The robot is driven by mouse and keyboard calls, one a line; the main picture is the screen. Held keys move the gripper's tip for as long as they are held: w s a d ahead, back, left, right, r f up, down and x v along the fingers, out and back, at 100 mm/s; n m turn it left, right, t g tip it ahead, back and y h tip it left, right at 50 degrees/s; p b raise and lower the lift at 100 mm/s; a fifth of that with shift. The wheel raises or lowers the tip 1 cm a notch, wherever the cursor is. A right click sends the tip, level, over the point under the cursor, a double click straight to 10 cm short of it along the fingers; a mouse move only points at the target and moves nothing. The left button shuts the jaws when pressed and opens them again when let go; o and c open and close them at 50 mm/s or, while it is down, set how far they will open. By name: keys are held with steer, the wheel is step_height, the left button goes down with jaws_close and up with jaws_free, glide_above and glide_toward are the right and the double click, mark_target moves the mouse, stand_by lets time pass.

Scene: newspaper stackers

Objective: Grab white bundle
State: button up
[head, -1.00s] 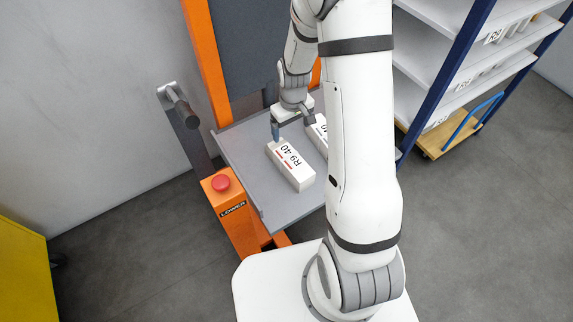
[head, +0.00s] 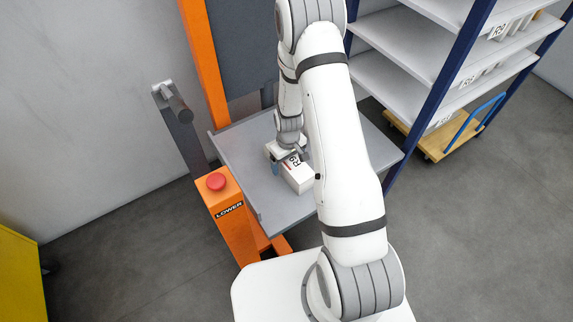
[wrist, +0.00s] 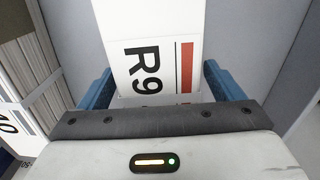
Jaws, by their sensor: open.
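A white bundle (head: 298,182) marked R9 lies on the grey lift platform (head: 257,196), partly hidden by my arm in the head view. In the wrist view the white bundle (wrist: 152,30) carries black lettering and a red stripe. My gripper (head: 289,160) is over the bundle in the head view. In the wrist view my gripper (wrist: 158,85) is open, with one blue finger on each side of the bundle. A small gap shows beside each finger. Whether the fingertips reach below the bundle's top is hard to tell.
A stack with white sides (wrist: 38,58) and a label stands at the left in the wrist view. The lift has an orange post (head: 205,60) and a red button (head: 216,181). A white shelf rack (head: 400,75) with blue posts and a wooden trolley (head: 437,142) stand at the right.

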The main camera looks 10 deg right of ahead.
steer(key=shift+f, duration=0.1)
steer(key=c, duration=1.8)
